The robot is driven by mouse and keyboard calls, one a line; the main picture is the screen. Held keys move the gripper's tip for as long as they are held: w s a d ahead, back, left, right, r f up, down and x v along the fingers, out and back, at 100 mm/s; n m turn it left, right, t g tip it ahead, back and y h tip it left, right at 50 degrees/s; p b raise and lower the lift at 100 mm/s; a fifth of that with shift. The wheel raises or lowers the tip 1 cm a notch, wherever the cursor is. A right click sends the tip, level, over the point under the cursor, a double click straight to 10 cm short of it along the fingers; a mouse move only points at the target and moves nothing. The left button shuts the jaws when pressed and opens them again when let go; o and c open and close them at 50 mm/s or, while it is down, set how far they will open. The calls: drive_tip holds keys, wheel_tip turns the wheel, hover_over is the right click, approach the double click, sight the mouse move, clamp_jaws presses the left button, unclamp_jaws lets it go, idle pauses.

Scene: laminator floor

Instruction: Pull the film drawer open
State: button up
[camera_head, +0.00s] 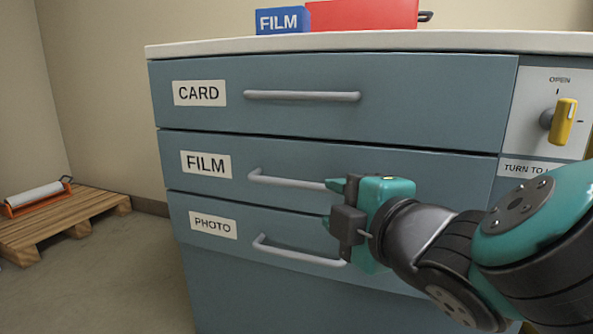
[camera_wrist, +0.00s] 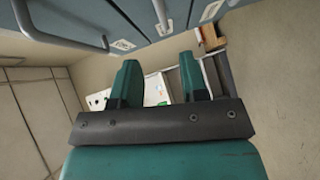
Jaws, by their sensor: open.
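The film drawer (camera_head: 420,172) is the middle drawer of a blue-grey cabinet, with a white FILM label (camera_head: 206,164). It looks shut, its front level with the other drawers. Its grey bar handle (camera_head: 285,180) shows at the left; its right end is hidden behind my gripper. My gripper (camera_head: 331,204) is open and empty, in front of the film and photo drawers near the right ends of their handles. I cannot tell whether it touches a handle. In the wrist view my open fingers (camera_wrist: 161,78) have nothing between them; drawer handles pass along the top left.
The card drawer (camera_head: 430,95) is above and the photo drawer (camera_head: 205,250) below, both with bar handles. A yellow knob (camera_head: 564,122) sits on a panel at right. A blue FILM box (camera_head: 282,21) and red box (camera_head: 360,15) stand on top. A wooden pallet (camera_head: 70,222) lies left.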

drive_tip(key=p, duration=0.7)
approach(296, 185)
drive_tip(key=shift+w, duration=0.65)
drive_tip(key=x, duration=0.8)
drive_tip(key=shift+w+a+f, duration=0.15)
drive_tip(key=shift+w+a, duration=0.1)
drive_tip(key=shift+a, duration=0.15)
clamp_jaws()
